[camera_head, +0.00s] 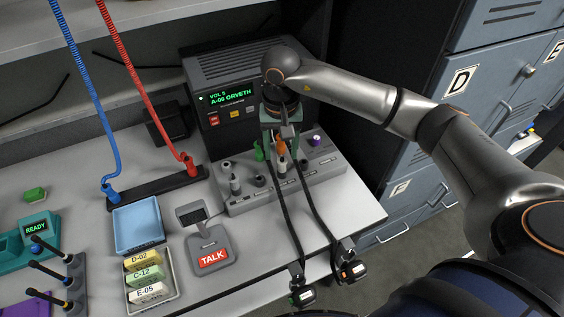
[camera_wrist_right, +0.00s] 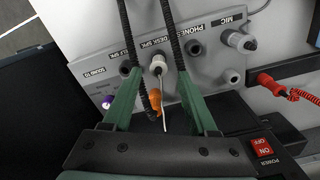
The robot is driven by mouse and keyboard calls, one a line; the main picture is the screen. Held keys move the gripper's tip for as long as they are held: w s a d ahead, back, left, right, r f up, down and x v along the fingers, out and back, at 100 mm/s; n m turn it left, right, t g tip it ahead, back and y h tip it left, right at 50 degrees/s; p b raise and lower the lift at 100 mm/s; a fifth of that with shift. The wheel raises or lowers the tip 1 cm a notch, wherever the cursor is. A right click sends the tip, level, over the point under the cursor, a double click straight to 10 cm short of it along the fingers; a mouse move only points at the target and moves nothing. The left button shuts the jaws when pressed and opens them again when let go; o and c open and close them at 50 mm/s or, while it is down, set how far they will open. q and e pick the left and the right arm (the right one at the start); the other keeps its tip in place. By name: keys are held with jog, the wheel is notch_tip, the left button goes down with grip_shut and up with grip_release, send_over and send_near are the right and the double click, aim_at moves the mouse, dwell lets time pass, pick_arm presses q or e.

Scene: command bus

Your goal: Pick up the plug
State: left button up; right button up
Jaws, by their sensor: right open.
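An orange plug (camera_head: 281,146) with a pale lower end stands upright at the grey socket panel (camera_head: 236,206). In the right wrist view the orange plug (camera_wrist_right: 155,103) and its thin metal rod show between the two green fingers of my right gripper (camera_wrist_right: 165,85). The fingers are open, with a gap on both sides of the plug. The panel label beside the plug's socket reads DESK SPK. In the head view my right gripper (camera_head: 281,125) hangs over the panel. My left gripper is not in view.
A black radio box (camera_head: 225,122) stands behind the panel. A grey plug (camera_head: 235,185) stands at the panel's left. A TALK unit (camera_head: 212,257) is front left.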

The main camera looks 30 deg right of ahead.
aim_at(282, 157)
jog(key=shift+d+f, duration=0.1)
jog(key=shift+f, duration=1.7)
grip_shut()
